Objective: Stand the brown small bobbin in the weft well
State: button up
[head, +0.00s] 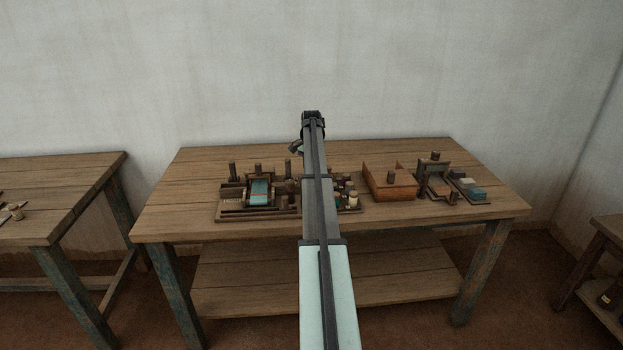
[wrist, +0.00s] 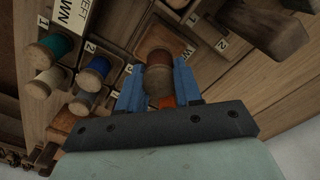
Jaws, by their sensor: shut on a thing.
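In the wrist view my gripper (wrist: 158,88) has its blue fingers shut on a brown bobbin (wrist: 158,72) with a wooden end. The bobbin is held above the wooden bobbin rack (wrist: 115,70). A card lettered "EFT" and "WN" (wrist: 70,12), partly cut off, lies beside the rack's upper left. The weft well itself I cannot clearly pick out. In the head view my arm hides the gripper and the held bobbin.
Teal (wrist: 54,46), white (wrist: 46,83) and blue (wrist: 94,74) bobbins stand at the left of the wrist view. In the head view, a small loom (head: 260,192) stands left of my arm; an orange-brown box (head: 389,188) stands right, on the table (head: 240,232).

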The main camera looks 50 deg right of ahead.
jog(key=shift+f, duration=1.7)
jog(key=shift+f, duration=0.1)
jog(key=o, duration=1)
notch_tip(320, 180, up, 12)
jog(key=shift+r, duration=0.1)
jog(key=shift+a, duration=0.1)
